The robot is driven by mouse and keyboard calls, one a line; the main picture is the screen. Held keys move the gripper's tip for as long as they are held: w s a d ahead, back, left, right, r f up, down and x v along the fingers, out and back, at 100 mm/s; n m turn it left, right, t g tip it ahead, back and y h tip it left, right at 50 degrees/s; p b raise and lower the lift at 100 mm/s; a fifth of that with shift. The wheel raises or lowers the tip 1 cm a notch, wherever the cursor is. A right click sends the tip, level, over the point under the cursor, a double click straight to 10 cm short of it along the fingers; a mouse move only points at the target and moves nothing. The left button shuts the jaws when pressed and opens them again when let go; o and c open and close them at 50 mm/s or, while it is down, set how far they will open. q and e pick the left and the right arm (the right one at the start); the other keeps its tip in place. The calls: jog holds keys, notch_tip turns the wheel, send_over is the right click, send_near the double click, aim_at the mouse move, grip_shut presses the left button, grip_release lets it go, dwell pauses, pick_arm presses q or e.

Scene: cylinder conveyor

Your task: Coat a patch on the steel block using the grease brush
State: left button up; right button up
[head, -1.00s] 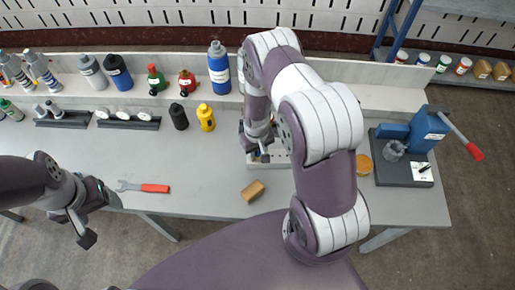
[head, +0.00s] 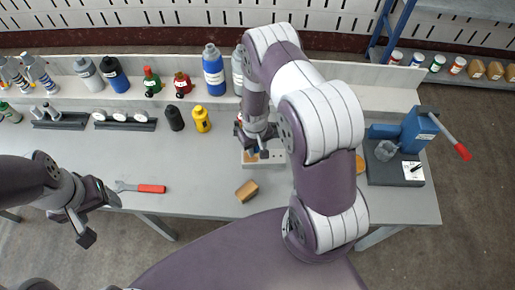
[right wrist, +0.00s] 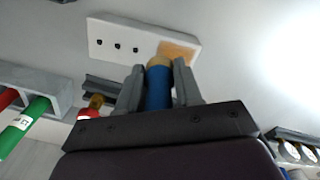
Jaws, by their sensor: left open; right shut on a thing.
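The steel block (right wrist: 110,38) is a pale slab with several dark holes and a tan patch (right wrist: 178,50) at its right end in the right wrist view. In the head view the block (head: 249,163) lies on the bench, partly hidden by my right arm. My right gripper (right wrist: 158,85) is shut on the blue handle of the grease brush (right wrist: 158,90). The brush's tan tip is at the patch's near edge in the picture; I cannot tell if it touches. The right gripper also shows in the head view (head: 256,148). My left gripper (head: 97,220) is open and empty, off the bench's front edge.
A tan block (head: 246,191) and a red-handled wrench (head: 140,188) lie near the front edge. Bottles, including a yellow one (head: 201,119), stand behind. A blue lever press (head: 418,130) stands at the right. The bench between wrench and tan block is clear.

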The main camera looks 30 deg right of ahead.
notch_tip(320, 180, up, 4)
jog(key=shift+d+f+p, duration=0.15)
jog(key=shift+f+p, duration=0.05)
jog(key=shift+p, duration=0.9)
jog(key=shift+r+p, duration=0.55)
jog(key=shift+r, duration=0.2)
